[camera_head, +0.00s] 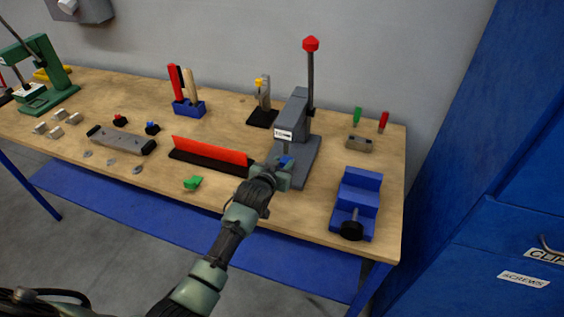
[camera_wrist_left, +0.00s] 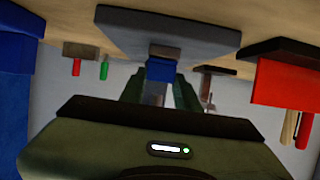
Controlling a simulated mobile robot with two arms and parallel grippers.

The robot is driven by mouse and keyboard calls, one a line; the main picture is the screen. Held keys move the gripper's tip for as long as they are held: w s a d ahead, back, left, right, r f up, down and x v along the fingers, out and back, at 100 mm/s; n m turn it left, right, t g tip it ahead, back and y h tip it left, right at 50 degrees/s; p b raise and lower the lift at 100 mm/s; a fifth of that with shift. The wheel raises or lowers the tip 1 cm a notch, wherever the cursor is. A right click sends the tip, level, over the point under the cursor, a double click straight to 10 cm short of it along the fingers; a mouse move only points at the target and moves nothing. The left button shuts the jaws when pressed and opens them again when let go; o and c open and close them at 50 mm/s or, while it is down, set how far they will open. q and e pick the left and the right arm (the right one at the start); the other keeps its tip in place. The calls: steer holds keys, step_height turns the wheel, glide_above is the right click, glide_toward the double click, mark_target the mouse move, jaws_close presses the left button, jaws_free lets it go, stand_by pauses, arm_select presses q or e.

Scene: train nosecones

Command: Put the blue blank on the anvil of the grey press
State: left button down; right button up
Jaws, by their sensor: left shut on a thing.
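The grey press (camera_head: 297,115) stands on the right half of the bench, its red-knobbed lever raised. My left gripper (camera_head: 283,169) reaches in at the front of the press, below its head. It is shut on the blue blank (camera_head: 286,160), which is partly hidden by the fingers. The left wrist view, upside down, shows the blue blank (camera_wrist_left: 160,69) between my green fingers, right at the anvil (camera_wrist_left: 164,52) on the press base (camera_wrist_left: 165,28). I cannot tell whether the blank rests on the anvil or is just above it. My right gripper is not in view.
A red bar on a dark base (camera_head: 212,152) lies left of the press. A blue vise (camera_head: 357,203) stands to its right. A green piece (camera_head: 193,183) lies near the front edge. A green press (camera_head: 45,75) stands far left. Blue cabinets flank the bench's right end.

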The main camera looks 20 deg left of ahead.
arm_select(q)
steer(key=shift+f, duration=0.1)
steer(key=c, duration=1)
jaws_free()
steer(key=shift+s, duration=0.3)
steer(key=v, duration=0.5)
steer(key=b+v, duration=0.1)
steer(key=v, duration=0.5)
steer(key=shift+s+r, duration=0.2)
steer(key=shift+r, duration=0.15)
